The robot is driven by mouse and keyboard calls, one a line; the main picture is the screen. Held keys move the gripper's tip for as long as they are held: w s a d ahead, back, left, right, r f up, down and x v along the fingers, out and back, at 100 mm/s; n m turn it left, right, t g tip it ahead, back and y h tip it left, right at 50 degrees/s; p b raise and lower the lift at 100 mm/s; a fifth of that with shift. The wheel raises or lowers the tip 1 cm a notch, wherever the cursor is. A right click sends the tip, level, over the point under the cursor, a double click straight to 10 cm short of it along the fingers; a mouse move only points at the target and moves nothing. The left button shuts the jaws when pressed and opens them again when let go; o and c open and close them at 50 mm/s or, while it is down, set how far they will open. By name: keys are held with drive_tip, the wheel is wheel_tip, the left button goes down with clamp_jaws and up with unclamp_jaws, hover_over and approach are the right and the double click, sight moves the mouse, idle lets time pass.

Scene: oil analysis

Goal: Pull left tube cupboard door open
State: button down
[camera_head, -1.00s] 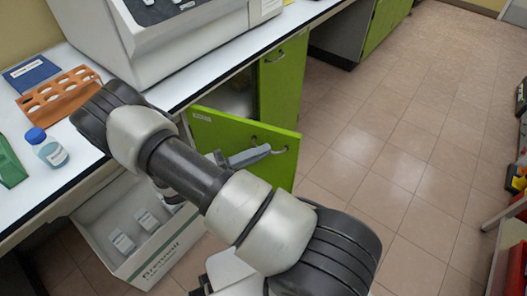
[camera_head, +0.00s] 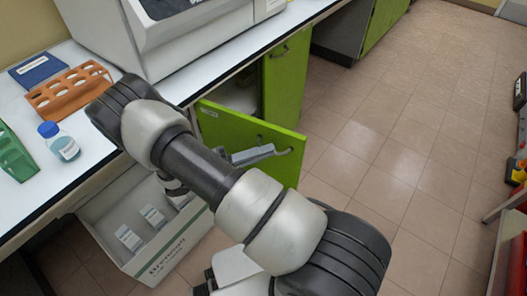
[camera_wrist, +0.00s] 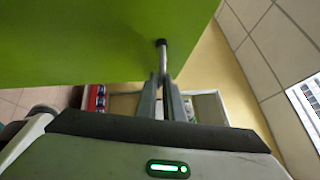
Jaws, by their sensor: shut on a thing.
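The left cupboard door (camera_head: 240,128) is a green panel standing ajar, swung out from the cupboard below the bench. Its metal handle (camera_head: 284,152) shows at the door's free edge. My gripper (camera_head: 252,154) is at the door's front, with its fingers at the handle. In the wrist view the green door (camera_wrist: 90,40) fills the upper left, and the handle bar (camera_wrist: 162,58) runs between the fingertips of my gripper (camera_wrist: 164,84), which is shut on it. My arm hides part of the door's lower left in the head view.
A second green door (camera_head: 285,85), closed, stands right of the open one. A white box (camera_head: 150,245) with small packages is on the floor at left. An orange tube rack (camera_head: 70,88) and a blue-capped bottle (camera_head: 60,142) stand on the bench.

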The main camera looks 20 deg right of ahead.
drive_tip(key=c, duration=1.9)
unclamp_jaws()
drive_tip(key=w+a+f, duration=0.1)
drive_tip(key=a+f, duration=0.1)
drive_tip(key=a, duration=1.5)
drive_tip(key=shift+w+a+f, duration=0.15)
drive_tip(key=shift+w, duration=0.2)
drive_tip(key=shift+s, duration=0.1)
